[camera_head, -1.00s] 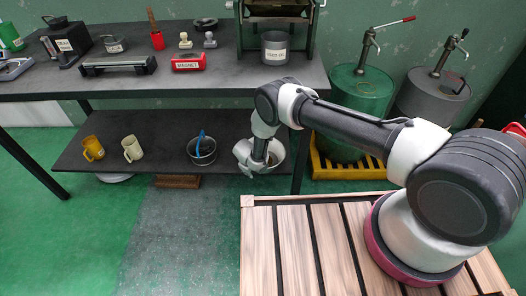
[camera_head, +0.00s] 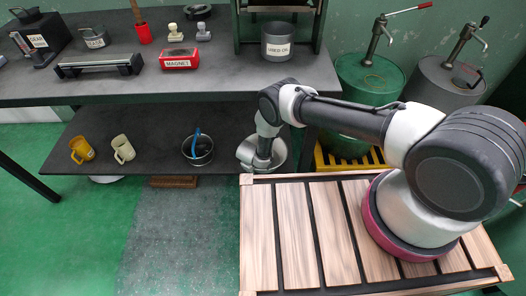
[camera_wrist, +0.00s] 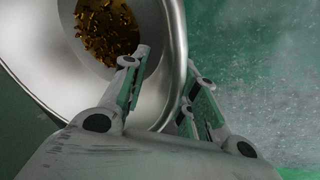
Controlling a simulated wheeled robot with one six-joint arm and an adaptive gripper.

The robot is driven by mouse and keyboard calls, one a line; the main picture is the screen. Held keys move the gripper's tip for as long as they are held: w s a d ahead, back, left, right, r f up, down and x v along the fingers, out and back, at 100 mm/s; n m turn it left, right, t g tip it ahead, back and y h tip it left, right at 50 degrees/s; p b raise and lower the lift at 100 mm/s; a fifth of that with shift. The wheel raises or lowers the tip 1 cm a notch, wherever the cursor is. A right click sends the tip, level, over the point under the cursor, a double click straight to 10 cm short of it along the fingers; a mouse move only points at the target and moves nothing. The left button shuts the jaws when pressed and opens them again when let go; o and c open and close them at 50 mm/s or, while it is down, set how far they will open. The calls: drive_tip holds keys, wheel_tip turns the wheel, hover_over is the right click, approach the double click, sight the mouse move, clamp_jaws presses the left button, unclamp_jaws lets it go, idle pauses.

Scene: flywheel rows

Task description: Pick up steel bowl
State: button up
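The steel bowl (camera_head: 277,152) is at the right end of the dark lower shelf (camera_head: 100,133), partly hidden behind my gripper (camera_head: 260,163). In the wrist view, the steel bowl (camera_wrist: 176,30) fills the upper left, with small golden-brown pieces inside. My gripper (camera_wrist: 168,72) straddles its rim. One finger is over the inside of the bowl and the other is outside. A gap shows between the inner finger and the rim, so the fingers look apart. Contact with the bowl wall is unclear.
A pot with a blue handle (camera_head: 199,152) and two mugs, yellow (camera_head: 82,150) and cream (camera_head: 123,149), stand left on the shelf. The worktop (camera_head: 200,80) overhangs it. A green drum (camera_head: 366,88) stands at right.

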drive_tip(key=shift+f, duration=0.1)
clamp_jaws()
drive_tip(key=shift+r, duration=0.25)
idle(0.3)
